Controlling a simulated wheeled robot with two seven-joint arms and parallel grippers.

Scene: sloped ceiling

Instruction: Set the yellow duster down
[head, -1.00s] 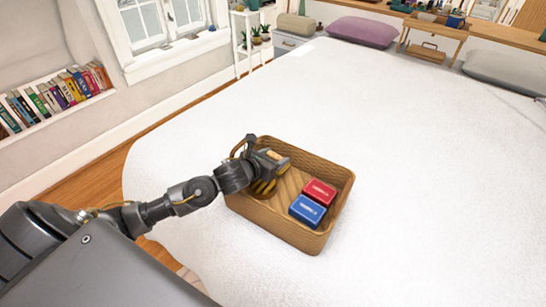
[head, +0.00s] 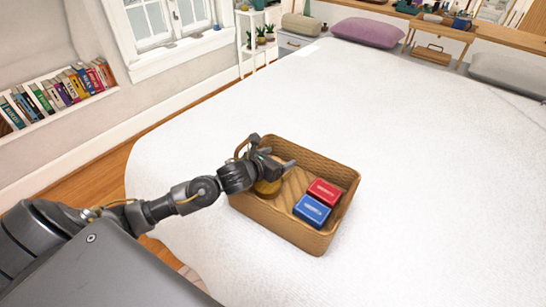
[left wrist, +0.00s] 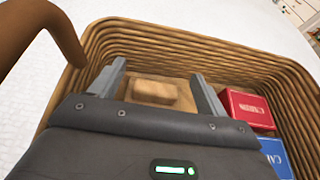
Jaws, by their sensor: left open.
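The yellow duster (head: 267,188) is in the left end of the wicker basket (head: 290,238), largely hidden under my left gripper (head: 273,153) in the head view. In the left wrist view, its tan block-like top (left wrist: 155,92) shows between the two spread fingers of my left gripper (left wrist: 158,72), with gaps at both sides. My left gripper is open, low over the basket. My right gripper is out of view.
A red box (head: 324,192) and a blue box (head: 312,211) sit side by side in the basket's right part. The basket's arched handle (left wrist: 55,30) rises near my gripper. The white bed (head: 420,170) around the basket is clear.

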